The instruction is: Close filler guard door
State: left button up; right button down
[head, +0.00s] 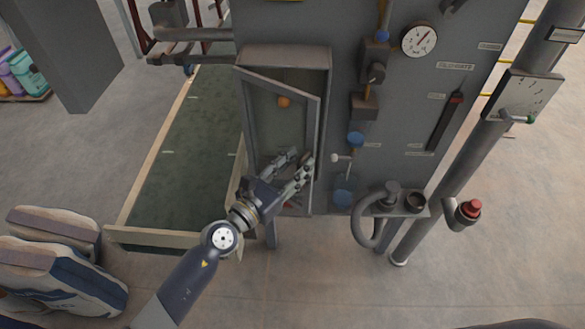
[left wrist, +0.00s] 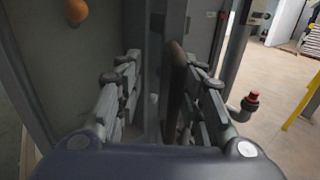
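The filler guard door (head: 313,130) is a grey framed panel on the front of the grey filler cabinet. It stands partly open, its free edge swung out to the right of the picture. An orange knob (head: 284,102) shows within its frame and also in the left wrist view (left wrist: 76,11). My left gripper (head: 301,156) is at the lower part of the door, near its free edge. In the left wrist view its two fingers (left wrist: 165,78) are spread apart, with upright grey and brown edges showing between them. I cannot tell whether they touch the door. My right gripper is out of view.
A pressure gauge (head: 419,39), valves and a pipe sit right of the door. A red button (head: 469,208) is on a post at the right. Filled sacks (head: 62,266) lie at lower left, beside a green conveyor bed (head: 190,150). The floor in front is clear.

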pick_arm(q)
jog(key=shift+s+a+f, duration=0.1)
jog(key=shift+s+a, duration=0.2)
jog(key=shift+a, duration=0.2)
jog(key=s+a+b, duration=0.1)
jog(key=s+a, duration=0.5)
jog(key=s, duration=0.4)
jog(key=shift+s, duration=0.4)
dwell(0.6)
dwell(0.3)
